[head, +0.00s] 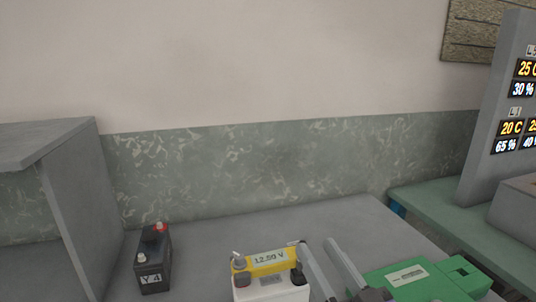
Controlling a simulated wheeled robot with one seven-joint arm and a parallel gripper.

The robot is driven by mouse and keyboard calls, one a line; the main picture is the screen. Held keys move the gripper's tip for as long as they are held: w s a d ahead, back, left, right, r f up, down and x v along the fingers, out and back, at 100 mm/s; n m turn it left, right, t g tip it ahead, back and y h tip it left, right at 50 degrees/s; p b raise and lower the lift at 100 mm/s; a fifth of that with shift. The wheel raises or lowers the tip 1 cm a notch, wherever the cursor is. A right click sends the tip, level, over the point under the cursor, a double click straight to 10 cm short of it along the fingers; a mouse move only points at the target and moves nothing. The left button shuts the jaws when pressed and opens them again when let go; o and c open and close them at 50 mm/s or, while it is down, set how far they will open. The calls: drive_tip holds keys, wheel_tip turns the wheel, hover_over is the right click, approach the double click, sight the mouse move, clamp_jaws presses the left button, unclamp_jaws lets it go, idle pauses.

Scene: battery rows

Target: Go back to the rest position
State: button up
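Two parallel grey bars, which look like the fingers of my gripper (317,243), rise from the bottom edge in the head view, right of centre. They stand apart with bare grey surface showing between them and nothing held. The rest of my gripper and arm is below the frame. A black battery (152,262) marked Y 4, with a red terminal cap, stands further left.
A green box (425,283) with a pale label lies right of my gripper. A grey shelf unit (75,190) stands at left. A grey panel with lit temperature and percent readouts (510,90) stands at right on a green bench (440,215). The grey table (330,215) is clear towards the wall.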

drive_tip(key=s+d+f+m+h+p, duration=0.4)
drive_tip(key=s+d+f+m+h, duration=0.25)
drive_tip(key=s+d+h, duration=0.4)
drive_tip(key=s+f+n+g+y+p, duration=0.1)
drive_tip(key=s+f+n+g+p, duration=0.1)
drive_tip(key=s, duration=1)
drive_tip(key=s+f+n+g+y+p, duration=0.2)
drive_tip(key=s+p, duration=0.1)
drive_tip(key=s, duration=0.9)
drive_tip(key=shift+s+d+f, duration=0.25)
drive_tip(key=shift+d+f, duration=0.15)
drive_tip(key=shift+d, duration=0.05)
